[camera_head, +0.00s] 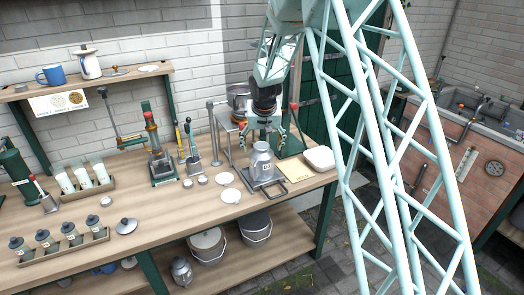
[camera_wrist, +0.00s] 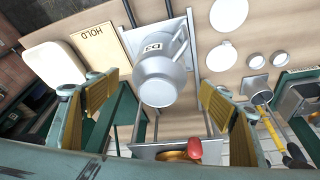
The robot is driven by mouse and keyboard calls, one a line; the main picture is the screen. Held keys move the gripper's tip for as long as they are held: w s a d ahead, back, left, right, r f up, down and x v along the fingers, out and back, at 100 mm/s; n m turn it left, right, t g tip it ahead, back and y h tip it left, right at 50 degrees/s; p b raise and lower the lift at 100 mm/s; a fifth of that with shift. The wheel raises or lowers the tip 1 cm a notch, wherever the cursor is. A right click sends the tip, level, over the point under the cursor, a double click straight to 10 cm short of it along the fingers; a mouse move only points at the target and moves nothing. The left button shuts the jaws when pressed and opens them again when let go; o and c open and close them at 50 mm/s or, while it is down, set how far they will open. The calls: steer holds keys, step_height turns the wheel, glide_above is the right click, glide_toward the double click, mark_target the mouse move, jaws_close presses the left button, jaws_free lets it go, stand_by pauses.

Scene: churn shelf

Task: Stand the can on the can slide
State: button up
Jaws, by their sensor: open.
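The can (camera_head: 262,158) is a silver metal milk can with a narrower neck. It stands upright on the can slide (camera_head: 275,187), a grey plate with a dark frame handle at the front of the workbench. The wrist view shows the can (camera_wrist: 160,82) from above, with a small label on it, over the grey plate of the slide (camera_wrist: 148,13). My gripper (camera_head: 263,130) is just above the can's top. Its yellow-padded fingers (camera_wrist: 157,95) are open, one on each side of the can, with gaps visible. The can's far base is hidden.
A card marked HOLD (camera_wrist: 97,54) and a white rounded dish (camera_head: 319,158) lie right of the slide. White discs (camera_head: 230,196) lie to its left. A metal stand with a pot (camera_head: 238,97) is behind. A lever tool (camera_head: 160,160) stands farther left.

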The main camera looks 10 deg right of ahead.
steer(key=shift+v, duration=1.05)
steer(key=shift+r, duration=0.1)
